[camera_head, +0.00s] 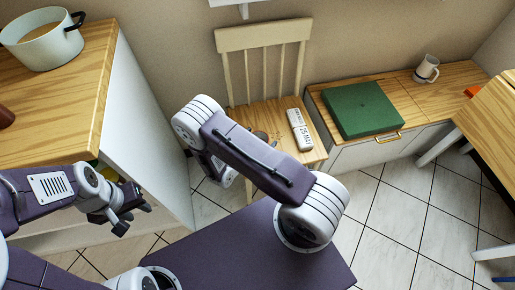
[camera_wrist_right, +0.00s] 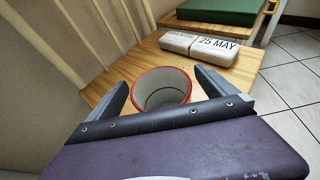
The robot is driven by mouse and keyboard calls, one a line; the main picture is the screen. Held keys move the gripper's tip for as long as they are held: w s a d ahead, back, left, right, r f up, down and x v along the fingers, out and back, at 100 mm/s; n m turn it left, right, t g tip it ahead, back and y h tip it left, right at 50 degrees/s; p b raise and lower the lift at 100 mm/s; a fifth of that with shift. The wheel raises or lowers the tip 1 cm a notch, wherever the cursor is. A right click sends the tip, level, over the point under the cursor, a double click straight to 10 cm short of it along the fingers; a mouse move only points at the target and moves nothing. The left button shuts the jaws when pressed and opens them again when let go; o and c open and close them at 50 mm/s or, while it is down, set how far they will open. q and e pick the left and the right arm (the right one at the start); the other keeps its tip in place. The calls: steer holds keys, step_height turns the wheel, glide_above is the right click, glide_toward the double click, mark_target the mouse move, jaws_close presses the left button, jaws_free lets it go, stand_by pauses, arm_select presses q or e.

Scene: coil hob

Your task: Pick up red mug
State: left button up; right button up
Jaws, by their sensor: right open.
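The red mug (camera_wrist_right: 161,90) stands upright on the wooden chair seat (camera_wrist_right: 225,93) in the right wrist view, its red rim and pale inside seen from above. My right gripper (camera_wrist_right: 162,82) is open, with one finger on each side of the mug and visible gaps between. In the head view my right arm largely hides the mug and the right gripper. My left gripper (camera_head: 128,217) is open and empty beside the wooden counter, far from the mug.
A calendar block (camera_head: 299,129) sits on the chair seat near the mug. The chair back (camera_head: 263,65) rises behind. A green box (camera_head: 361,109) and a white mug (camera_head: 427,69) are on the low bench. A pot (camera_head: 42,40) stands on the left counter (camera_head: 60,105).

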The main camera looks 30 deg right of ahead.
steer(key=shift+x, duration=1.05)
steer(key=shift+a, duration=0.1)
steer(key=c, duration=1.7)
steer(key=s+d+r+p, duration=0.1)
steer(key=s+d+r, duration=0.1)
steer(key=d+r, duration=0.1)
steer(key=s+d+r+p, duration=0.2)
steer(key=s+d+r, duration=0.1)
steer(key=r, duration=0.1)
steer(key=s+d+r+p, duration=0.2)
steer(key=r, duration=0.2)
steer(key=shift+s+d, duration=0.4)
steer(key=shift+c, duration=0.2)
